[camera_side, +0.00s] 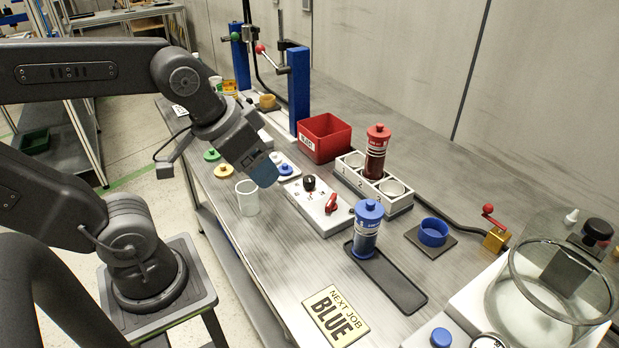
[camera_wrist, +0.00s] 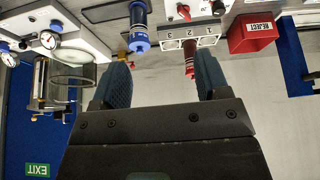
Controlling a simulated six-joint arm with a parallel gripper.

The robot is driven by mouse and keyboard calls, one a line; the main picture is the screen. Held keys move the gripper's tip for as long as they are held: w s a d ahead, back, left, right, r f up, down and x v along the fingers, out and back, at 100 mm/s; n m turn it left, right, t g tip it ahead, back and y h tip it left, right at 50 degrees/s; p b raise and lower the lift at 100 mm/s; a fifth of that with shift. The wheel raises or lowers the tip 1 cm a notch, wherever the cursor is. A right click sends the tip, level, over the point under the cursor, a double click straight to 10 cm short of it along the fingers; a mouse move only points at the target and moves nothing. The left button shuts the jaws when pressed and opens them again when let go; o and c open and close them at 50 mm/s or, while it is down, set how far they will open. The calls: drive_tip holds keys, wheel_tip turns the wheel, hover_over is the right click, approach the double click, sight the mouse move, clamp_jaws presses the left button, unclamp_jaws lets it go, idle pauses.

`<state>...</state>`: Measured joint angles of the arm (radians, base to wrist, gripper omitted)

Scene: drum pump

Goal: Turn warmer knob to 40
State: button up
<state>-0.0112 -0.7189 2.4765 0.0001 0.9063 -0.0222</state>
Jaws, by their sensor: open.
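A pale control panel (camera_side: 298,203) on the bench carries a black knob (camera_side: 309,183) and a red lever handle (camera_side: 331,203). The markings around the knob are too small to read. In the wrist view, which is upside down, the red handle (camera_wrist: 183,11) shows at the top edge, with a dark knob (camera_wrist: 218,6) beside it. My gripper (camera_side: 265,174) is to the left of the panel, above the bench and apart from the knob. In the wrist view my gripper (camera_wrist: 162,58) is open, its two blue pads spread with nothing between them.
A three-hole block (camera_side: 374,185) holds a red bottle (camera_side: 376,152). A blue bottle (camera_side: 367,228) stands on a black tray (camera_side: 400,285). A red bin (camera_side: 324,137) is behind the panel. A clear cup (camera_side: 247,198) stands near the front edge. A "NEXT JOB BLUE" card (camera_side: 335,313) lies in front.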

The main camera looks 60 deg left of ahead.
drive_tip(key=w+a+n, duration=0.1)
drive_tip(key=w, duration=0.1)
drive_tip(key=w+a+n+g, duration=0.1)
drive_tip(key=w, duration=0.1)
drive_tip(key=w+a+n, duration=0.1)
drive_tip(key=w, duration=0.1)
drive_tip(key=shift+w+a+r+n+g, duration=0.1)
drive_tip(key=shift+w+r+n+g, duration=0.2)
drive_tip(key=shift+w+g, duration=0.1)
drive_tip(key=shift+c, duration=0.6)
drive_tip(key=n+g, duration=0.4)
drive_tip(key=n, duration=0.4)
hover_over(309, 178)
wheel_tip(309, 178, down, 8)
wheel_tip(309, 178, down, 13)
drive_tip(key=shift+r, duration=0.1)
drive_tip(key=c, duration=0.9)
